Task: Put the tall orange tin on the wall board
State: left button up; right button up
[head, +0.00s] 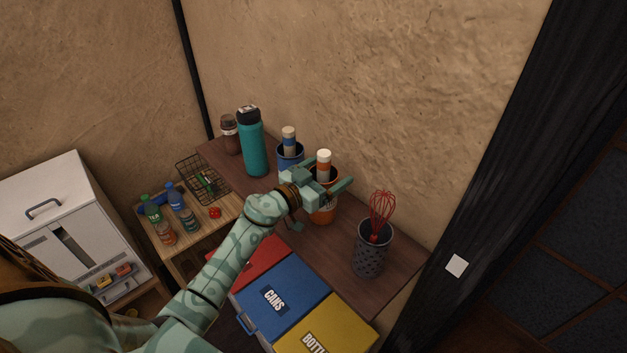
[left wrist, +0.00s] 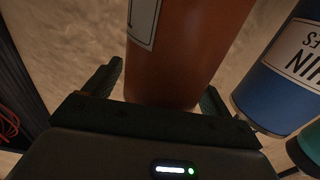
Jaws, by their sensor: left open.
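The tall orange tin (head: 323,214) stands on the brown wall board (head: 345,225), partly hidden behind my gripper. In the left wrist view the orange tin (left wrist: 185,50) fills the space between the two fingers (left wrist: 160,98), with part of a white label showing. I cannot tell whether the fingers touch it. My right gripper is not in view.
A blue tin (head: 289,153) stands close by the orange one; it also shows in the left wrist view (left wrist: 275,90). A teal flask (head: 253,145), a brown jar (head: 230,135) and a dark holder with a red whisk (head: 369,250) share the board. Coloured bins (head: 285,298) stand below it.

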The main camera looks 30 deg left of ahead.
pick_arm(q)
jog(key=v, duration=1.1)
jog(key=shift+s, duration=0.35)
jog(key=shift+a, duration=0.1)
